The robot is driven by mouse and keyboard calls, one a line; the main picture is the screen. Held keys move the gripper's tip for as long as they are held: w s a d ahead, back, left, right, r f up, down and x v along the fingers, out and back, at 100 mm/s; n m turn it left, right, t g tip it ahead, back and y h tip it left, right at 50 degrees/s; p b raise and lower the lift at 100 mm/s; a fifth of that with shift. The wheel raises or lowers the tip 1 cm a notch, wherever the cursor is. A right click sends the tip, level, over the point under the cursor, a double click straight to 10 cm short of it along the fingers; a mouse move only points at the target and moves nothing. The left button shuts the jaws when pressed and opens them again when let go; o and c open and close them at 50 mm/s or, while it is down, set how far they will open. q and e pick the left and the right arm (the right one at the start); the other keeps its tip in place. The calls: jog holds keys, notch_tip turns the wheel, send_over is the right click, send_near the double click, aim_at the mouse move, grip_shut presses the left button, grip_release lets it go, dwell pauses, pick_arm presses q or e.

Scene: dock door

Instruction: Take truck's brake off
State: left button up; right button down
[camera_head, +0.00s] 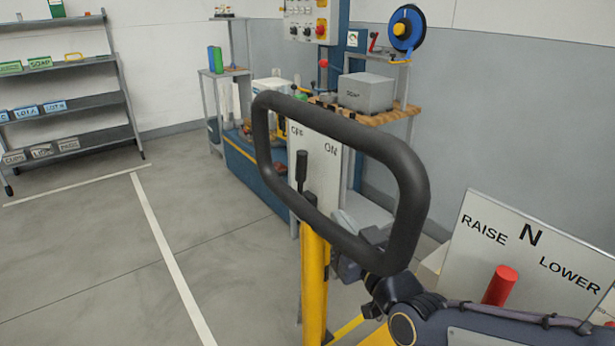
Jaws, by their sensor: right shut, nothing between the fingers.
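The brake plate (325,165) is pale, marked OFF at left and ON at right, and stands behind the black loop handle (408,180). The black brake lever (302,172) stands nearly upright below the OFF mark. My right gripper (362,242) is at the lower right of the plate, partly hidden by the handle. It is shut and empty, to the right of the lever and apart from it. My left gripper is out of view.
A yellow post (314,285) stands below the plate. At right, a RAISE/N/LOWER panel (540,235) has a red lever (499,286). A workbench with a grey SOAP box (366,93) stands behind. Shelves (80,105) stand far left. The left floor is clear.

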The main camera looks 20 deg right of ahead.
aim_at(303, 171)
jog(key=w, duration=0.4)
jog(key=w+a+r, duration=0.1)
jog(key=w, duration=0.4)
jog(key=w+a, duration=0.1)
jog(key=w, duration=0.3)
jog(key=shift+w+r, duration=0.2)
jog(key=shift+w, duration=0.2)
jog(key=shift+a+r, duration=0.1)
